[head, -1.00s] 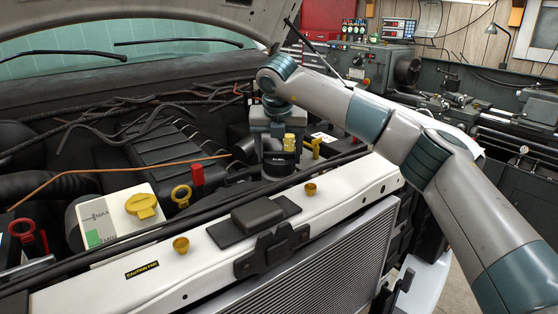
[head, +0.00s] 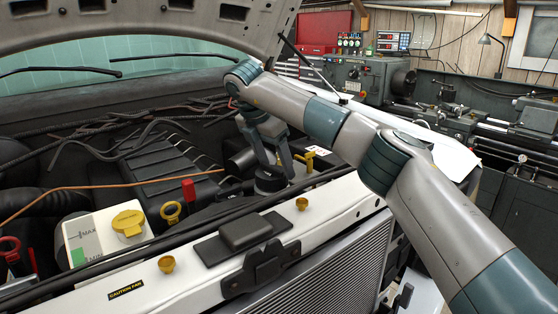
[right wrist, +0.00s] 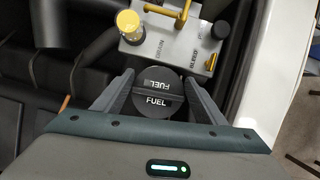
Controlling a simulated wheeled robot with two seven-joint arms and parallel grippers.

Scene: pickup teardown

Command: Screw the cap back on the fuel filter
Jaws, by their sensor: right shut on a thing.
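The black round fuel cap (right wrist: 157,91), marked FUEL, sits between the two grey fingers of my right gripper (right wrist: 160,98) in the right wrist view. The fingers are shut on its opposite sides. In the head view my right gripper (head: 270,168) reaches down into the engine bay, and the dark cap (head: 268,184) shows at its fingertips. The gripper and cap hide the fuel filter's top, so I cannot tell how the cap is seated. My left gripper is not in view.
A grey block (right wrist: 172,42) with a yellow handle and a yellow knob (right wrist: 129,22) stands close beyond the cap. The white radiator support (head: 205,262) runs in front. A reservoir with a yellow cap (head: 128,222) is at the left. The raised hood (head: 150,22) hangs above.

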